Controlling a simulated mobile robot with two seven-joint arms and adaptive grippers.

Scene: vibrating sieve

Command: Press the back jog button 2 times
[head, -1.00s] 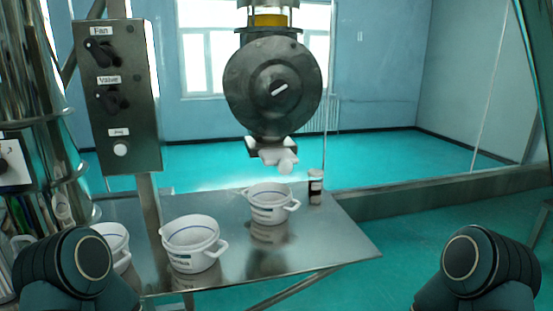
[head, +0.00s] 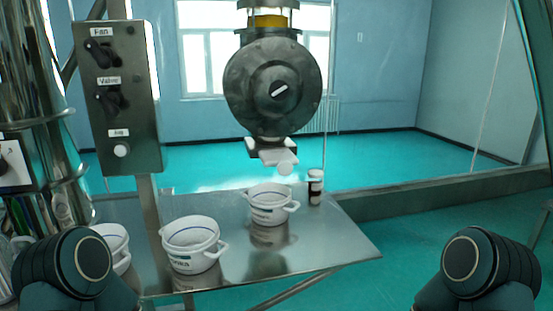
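A grey control panel (head: 130,120) stands upright on a post at the left in the head view. It carries a round white button (head: 121,150) under a label that seems to read "Jog". Above it are a black knob labelled Valve (head: 109,101) and a black knob labelled Fan (head: 100,52). Nothing touches the white button. Two dark teal rounded parts of my arms show at the bottom left and bottom right corners. Neither gripper shows in this view.
A steel table (head: 330,245) holds a white pot (head: 270,205), another white pot (head: 193,245), a third pot at left and a small dark-banded jar (head: 315,187). A round dark valve body (head: 272,85) hangs above. Shiny metal machinery (head: 40,110) stands at far left.

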